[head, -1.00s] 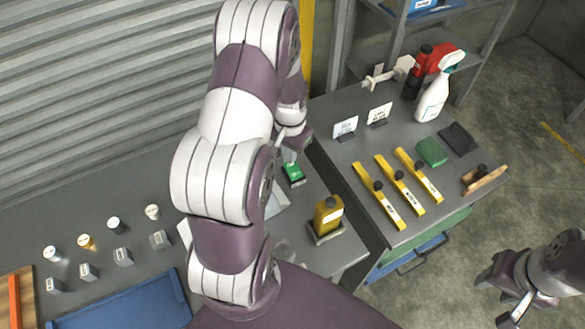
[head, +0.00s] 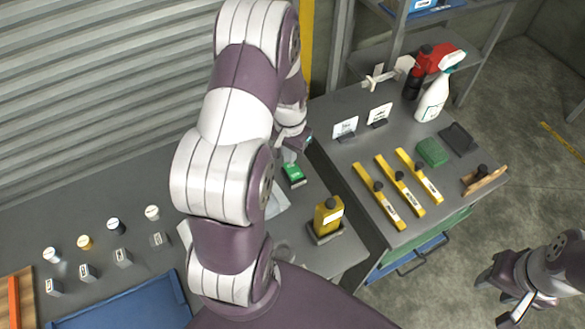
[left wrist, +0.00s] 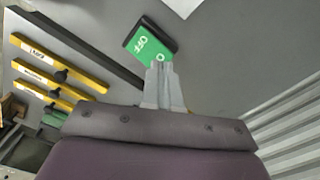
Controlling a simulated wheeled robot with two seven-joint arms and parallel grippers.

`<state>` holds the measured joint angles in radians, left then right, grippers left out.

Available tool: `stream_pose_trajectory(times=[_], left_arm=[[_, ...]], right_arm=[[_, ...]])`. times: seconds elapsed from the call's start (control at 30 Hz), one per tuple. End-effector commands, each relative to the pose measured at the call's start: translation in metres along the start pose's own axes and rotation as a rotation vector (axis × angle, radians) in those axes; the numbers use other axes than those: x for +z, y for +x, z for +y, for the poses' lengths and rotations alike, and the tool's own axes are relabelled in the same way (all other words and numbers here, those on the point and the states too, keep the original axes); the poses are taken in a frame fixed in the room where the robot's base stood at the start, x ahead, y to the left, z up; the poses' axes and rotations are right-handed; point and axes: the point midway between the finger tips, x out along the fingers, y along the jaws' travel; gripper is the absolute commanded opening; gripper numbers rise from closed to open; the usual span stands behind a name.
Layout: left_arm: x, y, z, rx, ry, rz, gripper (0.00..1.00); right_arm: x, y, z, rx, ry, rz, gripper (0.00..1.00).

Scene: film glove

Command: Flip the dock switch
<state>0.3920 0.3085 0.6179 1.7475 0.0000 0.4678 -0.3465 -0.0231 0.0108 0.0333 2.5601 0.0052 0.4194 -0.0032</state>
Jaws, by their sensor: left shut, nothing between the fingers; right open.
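The dock switch is a small dark box with a green face (head: 293,175) on the grey bench, right of my left arm. In the left wrist view, its green face (left wrist: 150,44) reads "OFF" with a round mark near the fingertips. My left gripper (head: 289,155) is shut and empty, beside the switch's far end in the head view. In the left wrist view, the fingertips (left wrist: 160,68) overlap the switch's near edge; I cannot tell whether they touch it. My right gripper (head: 498,291) is open and empty, at the lower right over the floor.
A yellow bottle (head: 328,217) stands in a holder near the switch. Yellow labelled bars (head: 378,193), a green sponge (head: 432,152) and a spray bottle (head: 433,101) are on the right-hand cabinet. Several capped jars and a blue tray (head: 120,306) are at left.

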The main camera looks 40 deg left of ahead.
Motion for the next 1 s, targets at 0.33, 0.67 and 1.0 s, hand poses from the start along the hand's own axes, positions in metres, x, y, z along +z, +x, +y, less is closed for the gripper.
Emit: stream_pose_trajectory(times=[0.33,0.67,1.0], left_arm=[[0.0000,0.0000,0.0000,0.000,0.000,0.000,0.00],[0.0000,0.0036,0.0000,0.000,0.000,0.000,0.00],[0.0001,0.0088,0.0000,0.000,0.000,-0.001,0.00]], right_arm=[[0.0000,0.0000,0.0000,0.000,0.000,0.000,0.43],[0.0003,0.0025,0.0000,0.000,0.000,0.000,0.43],[0.0007,0.0058,0.0000,0.000,0.000,0.000,0.43]])
